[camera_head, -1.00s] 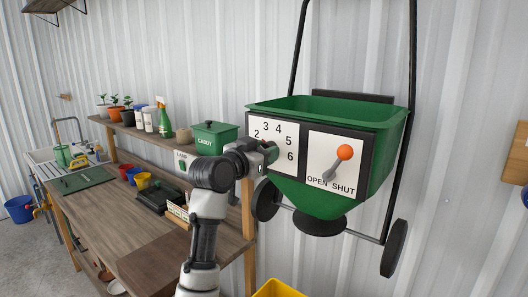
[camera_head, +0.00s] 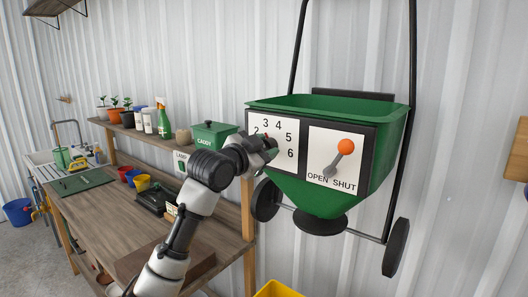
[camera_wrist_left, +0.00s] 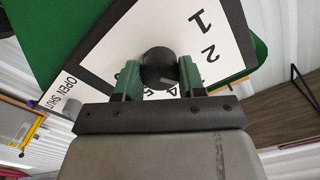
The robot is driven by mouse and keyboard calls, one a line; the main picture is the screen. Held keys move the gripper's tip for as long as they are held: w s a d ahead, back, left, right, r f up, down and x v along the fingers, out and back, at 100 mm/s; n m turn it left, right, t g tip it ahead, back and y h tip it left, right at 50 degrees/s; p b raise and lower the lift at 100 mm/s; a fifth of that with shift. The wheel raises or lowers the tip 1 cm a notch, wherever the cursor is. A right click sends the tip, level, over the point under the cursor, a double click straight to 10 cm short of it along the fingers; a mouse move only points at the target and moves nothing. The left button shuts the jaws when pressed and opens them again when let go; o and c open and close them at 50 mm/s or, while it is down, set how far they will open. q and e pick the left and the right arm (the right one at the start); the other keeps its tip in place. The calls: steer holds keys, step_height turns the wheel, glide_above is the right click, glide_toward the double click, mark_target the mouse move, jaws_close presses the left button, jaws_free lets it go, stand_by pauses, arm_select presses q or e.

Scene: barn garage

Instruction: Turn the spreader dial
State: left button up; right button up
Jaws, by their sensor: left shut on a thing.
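The green spreader (camera_head: 325,205) hangs against the white corrugated wall. Its front carries a white numbered dial plate (camera_head: 284,126) and, to the right, an OPEN SHUT plate with an orange-knobbed lever (camera_head: 345,147). My left gripper (camera_head: 270,148) is at the dial plate and covers part of it. In the left wrist view the gripper (camera_wrist_left: 159,80) has its green fingers on both sides of a round black dial knob (camera_wrist_left: 159,66), shut on it. Some numbers are hidden behind the gripper. My right gripper is in neither view.
A wooden bench (camera_head: 110,215) stands at the left with coloured pots and a dark tray. Its raised shelf holds plants, bottles and a green caddy (camera_head: 213,133). A yellow container (camera_head: 278,289) shows at the bottom edge, below the spreader.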

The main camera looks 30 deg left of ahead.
arm_select(q)
steer(key=shift+m, duration=1.2)
steer(key=o, duration=0.9)
